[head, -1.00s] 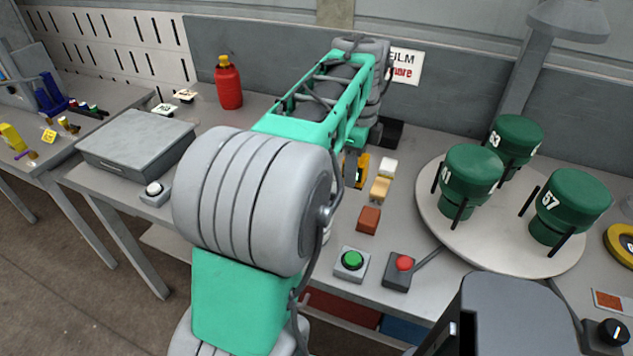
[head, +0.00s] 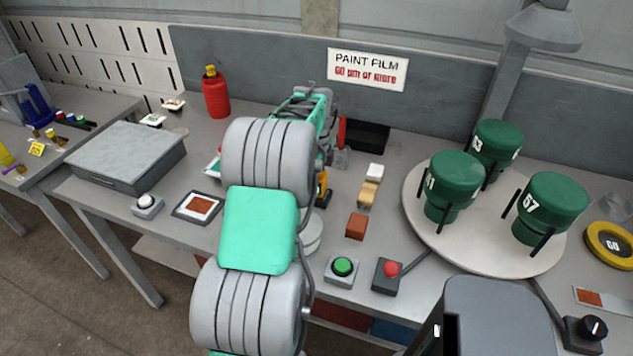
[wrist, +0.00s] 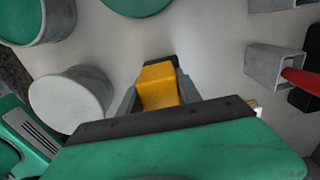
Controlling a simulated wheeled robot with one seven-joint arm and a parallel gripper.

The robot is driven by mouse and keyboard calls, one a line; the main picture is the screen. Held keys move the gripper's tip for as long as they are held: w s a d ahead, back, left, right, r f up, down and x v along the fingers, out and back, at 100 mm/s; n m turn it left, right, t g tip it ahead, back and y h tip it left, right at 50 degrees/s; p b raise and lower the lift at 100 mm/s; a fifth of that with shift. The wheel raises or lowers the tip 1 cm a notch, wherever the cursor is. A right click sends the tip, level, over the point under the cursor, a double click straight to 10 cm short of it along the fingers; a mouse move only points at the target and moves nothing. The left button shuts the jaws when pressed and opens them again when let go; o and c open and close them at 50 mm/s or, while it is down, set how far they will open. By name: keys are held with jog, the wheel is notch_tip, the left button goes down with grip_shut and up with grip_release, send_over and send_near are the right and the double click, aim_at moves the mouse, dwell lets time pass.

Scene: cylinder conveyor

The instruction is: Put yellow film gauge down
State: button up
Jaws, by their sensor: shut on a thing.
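The yellow film gauge (wrist: 158,86) is a yellow block with a black end. In the wrist view it sits between the two grey fingers of my gripper (wrist: 158,95), which is shut on it. In the head view only a small yellow and black part of the gauge (head: 322,188) shows at the right edge of my arm, left of a row of small blocks. My arm hides the rest of the gauge and most of the gripper there. I cannot tell whether the gauge touches the bench (head: 300,110) or is held just above it.
Small blocks (head: 356,226), a green button (head: 342,267) and a red button (head: 390,269) lie right of my arm. Green cylinders stand on a round plate (head: 425,225). A framed brown panel (head: 198,207) lies left. In the wrist view, a grey cylinder (wrist: 70,103) stands close left.

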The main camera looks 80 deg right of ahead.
jog(key=shift+f, duration=0.1)
jog(key=o, duration=0.7)
jog(key=shift+f, duration=0.1)
jog(key=o, duration=0.5)
